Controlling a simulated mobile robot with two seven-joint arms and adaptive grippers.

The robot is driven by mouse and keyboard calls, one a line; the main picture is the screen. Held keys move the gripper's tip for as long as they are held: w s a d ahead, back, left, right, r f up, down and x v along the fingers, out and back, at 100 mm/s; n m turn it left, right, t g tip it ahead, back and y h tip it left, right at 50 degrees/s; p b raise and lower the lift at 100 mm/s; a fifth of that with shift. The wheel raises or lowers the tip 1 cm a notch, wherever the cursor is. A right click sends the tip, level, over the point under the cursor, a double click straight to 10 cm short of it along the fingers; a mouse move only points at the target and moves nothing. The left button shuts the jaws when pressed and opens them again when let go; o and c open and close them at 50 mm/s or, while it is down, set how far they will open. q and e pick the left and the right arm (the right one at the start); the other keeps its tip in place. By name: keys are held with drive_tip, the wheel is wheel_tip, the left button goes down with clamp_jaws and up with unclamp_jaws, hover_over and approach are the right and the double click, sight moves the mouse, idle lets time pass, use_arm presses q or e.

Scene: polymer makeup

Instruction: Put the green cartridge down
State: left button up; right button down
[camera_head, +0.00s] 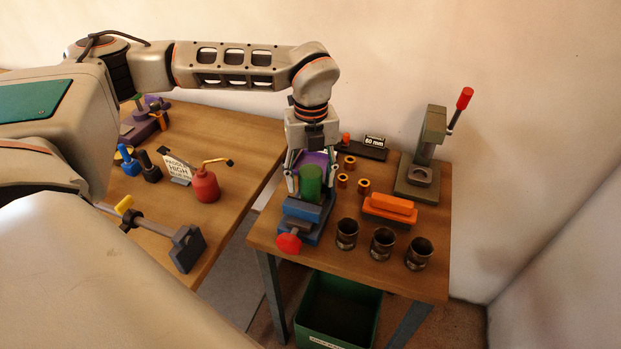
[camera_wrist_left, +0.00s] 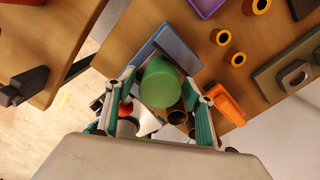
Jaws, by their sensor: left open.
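The green cartridge (camera_head: 311,184) is upright at the blue vise (camera_head: 304,214) on the small wooden table; whether it rests in the jaws or on something behind them I cannot tell. My left gripper (camera_head: 311,175) points down over it, with its fingers open on either side. In the left wrist view the cartridge's round top (camera_wrist_left: 160,82) lies between the spread fingers (camera_wrist_left: 163,100), with a gap visible on the right side. The vise's blue bar (camera_wrist_left: 180,48) runs just beyond it. My right gripper is not in view.
A red vise knob (camera_head: 289,243) sticks out in front. Dark metal cups (camera_head: 382,243) stand along the front edge, an orange block (camera_head: 389,207) behind them. A grey press (camera_head: 424,165) with a red-knobbed lever stands at the back right. A green bin (camera_head: 338,312) is below.

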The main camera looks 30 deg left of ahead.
use_arm(q)
wheel_tip(320, 180, up, 12)
drive_tip(key=shift+f+b, duration=0.1)
drive_tip(key=shift+b, duration=0.2)
drive_tip(key=shift+f, duration=0.1)
idle(0.5)
